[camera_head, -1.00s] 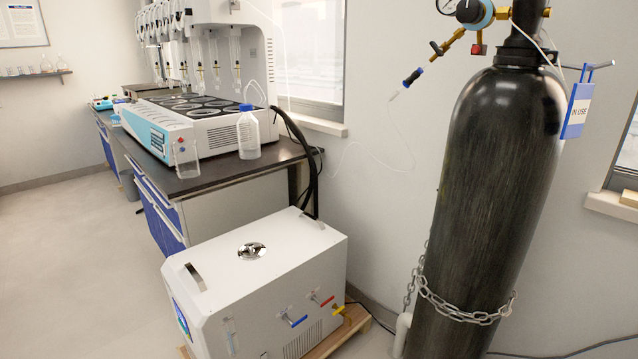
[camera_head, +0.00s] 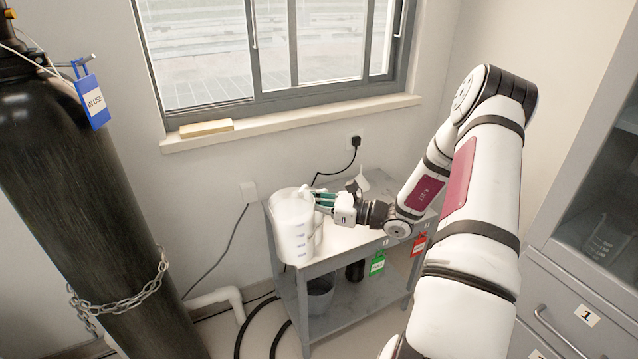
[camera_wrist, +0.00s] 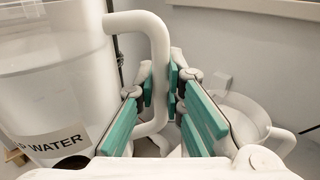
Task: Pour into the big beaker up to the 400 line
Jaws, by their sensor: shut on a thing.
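A large whitish jug (camera_head: 292,240) with blue graduation marks stands upright on the left end of the small grey cart (camera_head: 340,258). My gripper (camera_head: 324,199) is at its upper right side. In the wrist view the jug (camera_wrist: 45,95) fills the left, with a label reading WATER and a curved white handle (camera_wrist: 155,50). My gripper (camera_wrist: 172,90) has its green-padded fingers shut on this handle. The liquid level in the jug is unclear. I cannot identify the big beaker or a 400 line in the current views.
A rounded white vessel (camera_wrist: 240,112) is right of my fingers in the wrist view. A white funnel-like thing (camera_head: 360,181) is at the cart's back. The chained black gas cylinder (camera_head: 85,200) stands left, a grey cabinet (camera_head: 590,240) right. The window sill (camera_head: 300,118) is behind.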

